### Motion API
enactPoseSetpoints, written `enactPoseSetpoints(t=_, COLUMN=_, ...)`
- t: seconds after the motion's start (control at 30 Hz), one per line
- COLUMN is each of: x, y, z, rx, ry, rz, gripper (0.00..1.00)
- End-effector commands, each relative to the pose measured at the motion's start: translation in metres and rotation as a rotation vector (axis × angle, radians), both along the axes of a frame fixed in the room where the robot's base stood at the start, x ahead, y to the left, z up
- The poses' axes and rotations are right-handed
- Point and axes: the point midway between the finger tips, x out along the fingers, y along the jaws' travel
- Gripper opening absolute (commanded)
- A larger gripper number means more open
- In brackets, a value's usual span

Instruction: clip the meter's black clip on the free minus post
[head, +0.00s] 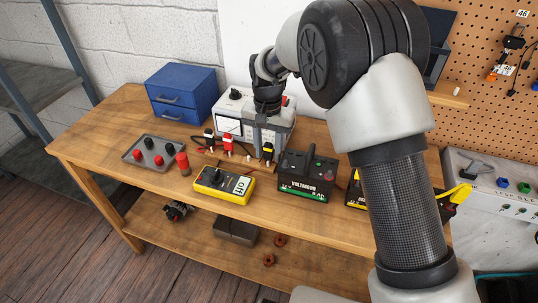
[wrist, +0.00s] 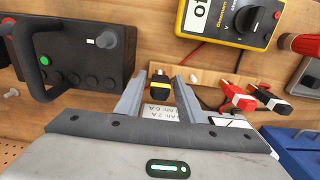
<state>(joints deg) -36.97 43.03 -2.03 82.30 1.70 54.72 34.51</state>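A black clip with a yellow band (head: 267,151) stands on a low wooden rack, and it also shows in the wrist view (wrist: 160,82). My gripper (head: 267,128) is above it, pointing down. In the wrist view my gripper (wrist: 159,84) is open, with a finger on each side of the clip and gaps visible. The yellow meter (head: 224,185) lies in front of the rack, its dial side up; red and black leads run from it. The black battery with a green label (head: 306,178) stands right of the rack. A grey post (wrist: 103,36) shows on it, beside a small white mark.
A red clip (head: 228,143) and another black clip (head: 208,134) sit on the rack's left part. A gauge box (head: 228,126) stands behind. A grey plate with knobs (head: 153,153), a red cylinder (head: 183,164) and blue drawers (head: 182,92) are left. Another battery (head: 355,193) is right.

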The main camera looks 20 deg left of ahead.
Motion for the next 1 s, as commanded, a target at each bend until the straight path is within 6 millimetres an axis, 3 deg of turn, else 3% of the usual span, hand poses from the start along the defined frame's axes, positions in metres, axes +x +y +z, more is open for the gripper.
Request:
enactPoseSetpoints(t=0.03, x=0.000, y=0.000, z=0.000, rx=0.000, ry=0.000, rz=0.000, gripper=0.26)
enactPoseSetpoints(t=0.13, x=0.000, y=0.000, z=0.000, rx=0.000, ry=0.000, rz=0.000, gripper=0.09)
enactPoseSetpoints(t=0.43, x=0.000, y=0.000, z=0.003, rx=0.001, ry=-0.001, rz=0.000, gripper=0.09)
enactPoseSetpoints(t=0.8, x=0.000, y=0.000, z=0.041, rx=0.001, ry=-0.001, rz=0.000, gripper=0.09)
enactPoseSetpoints(t=1.0, x=0.000, y=0.000, z=0.040, rx=0.000, ry=0.000, rz=0.000, gripper=0.09)
